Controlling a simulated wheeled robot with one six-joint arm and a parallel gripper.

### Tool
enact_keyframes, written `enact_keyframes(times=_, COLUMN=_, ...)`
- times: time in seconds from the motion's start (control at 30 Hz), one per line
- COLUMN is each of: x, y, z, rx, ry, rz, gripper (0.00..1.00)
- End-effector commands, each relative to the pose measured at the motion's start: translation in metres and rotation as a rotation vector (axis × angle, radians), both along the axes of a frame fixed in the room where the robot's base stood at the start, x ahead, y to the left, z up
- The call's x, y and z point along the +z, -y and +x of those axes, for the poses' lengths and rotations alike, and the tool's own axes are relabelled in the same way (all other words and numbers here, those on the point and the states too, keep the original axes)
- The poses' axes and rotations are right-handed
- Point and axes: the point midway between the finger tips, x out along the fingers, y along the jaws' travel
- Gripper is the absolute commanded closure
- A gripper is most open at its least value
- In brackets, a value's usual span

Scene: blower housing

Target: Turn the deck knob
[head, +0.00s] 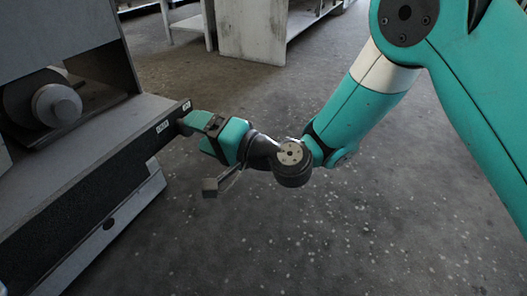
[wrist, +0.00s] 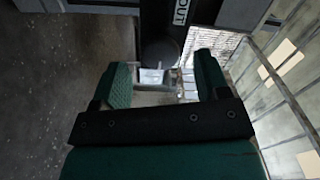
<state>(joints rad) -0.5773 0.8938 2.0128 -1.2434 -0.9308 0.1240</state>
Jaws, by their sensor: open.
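The deck knob (wrist: 160,52) is a dark round knob on the front edge of the machine's deck, seen in the wrist view just below a white "OUT" label. My gripper (wrist: 162,70) is open, with one green finger on each side of the knob's line. The knob appears at or just beyond the fingertips, and I see no clear contact. In the head view, my gripper (head: 196,133) is at the right end of the deck's front edge. There the fingers largely hide the knob.
The grey machine deck (head: 85,150) fills the left side, with small white labels on its dark front face. A round motor-like part (head: 57,105) sits in an opening above it. A pale bench (head: 252,32) stands at the back. The speckled floor around my arm is clear.

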Motion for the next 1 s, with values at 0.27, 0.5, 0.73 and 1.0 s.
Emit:
enact_keyframes(times=0.27, x=-0.009, y=0.06, z=-0.023, rx=-0.005, ry=0.003, rz=0.001, gripper=0.31)
enact_keyframes(times=0.5, x=-0.008, y=0.095, z=-0.038, rx=-0.004, ry=0.004, rz=0.001, gripper=0.31)
enact_keyframes(times=0.73, x=-0.004, y=0.123, z=-0.05, rx=-0.002, ry=0.003, rz=-0.001, gripper=0.31)
enact_keyframes(times=1.0, x=-0.001, y=0.131, z=-0.055, rx=0.002, ry=-0.001, rz=-0.001, gripper=0.31)
